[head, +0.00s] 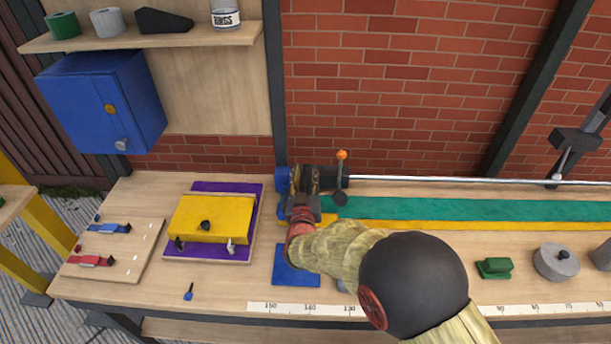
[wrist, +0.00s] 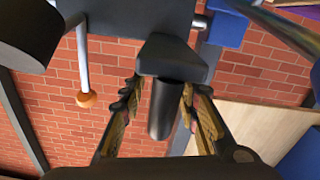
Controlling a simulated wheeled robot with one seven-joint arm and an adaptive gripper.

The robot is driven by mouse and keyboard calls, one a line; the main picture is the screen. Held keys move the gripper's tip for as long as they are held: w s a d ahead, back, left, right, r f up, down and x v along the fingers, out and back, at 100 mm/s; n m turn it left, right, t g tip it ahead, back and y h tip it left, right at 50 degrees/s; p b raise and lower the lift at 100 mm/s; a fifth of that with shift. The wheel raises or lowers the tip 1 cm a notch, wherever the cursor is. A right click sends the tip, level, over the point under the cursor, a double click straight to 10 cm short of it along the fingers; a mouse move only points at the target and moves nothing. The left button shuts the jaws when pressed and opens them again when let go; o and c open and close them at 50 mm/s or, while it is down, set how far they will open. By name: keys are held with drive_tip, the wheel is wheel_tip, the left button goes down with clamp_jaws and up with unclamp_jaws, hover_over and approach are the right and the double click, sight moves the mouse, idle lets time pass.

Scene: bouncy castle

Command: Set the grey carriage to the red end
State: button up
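The dark grey carriage (head: 341,198) sits on a long silver rail (head: 450,181), close beside the blue end block (head: 282,183). In the wrist view the carriage (wrist: 175,55) is a dark block with a dark cylindrical handle (wrist: 164,110), and the blue block (wrist: 228,28) is at upper right. My gripper (head: 312,184) is at the carriage, partly hiding it. In the wrist view its two yellow-lined fingers (wrist: 164,98) stand apart on either side of the handle, with a visible gap at the left finger. No red end shows; the rail runs out of the head view at right.
An orange knob (head: 341,155) stands above the rail beside the carriage. A dark rail support (head: 574,140) is at right. Green and yellow strips (head: 440,209) lie along the bench below the rail. A yellow box (head: 211,218) and blue cabinet (head: 101,100) are at left.

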drive_tip(key=c, duration=0.8)
clamp_jaws()
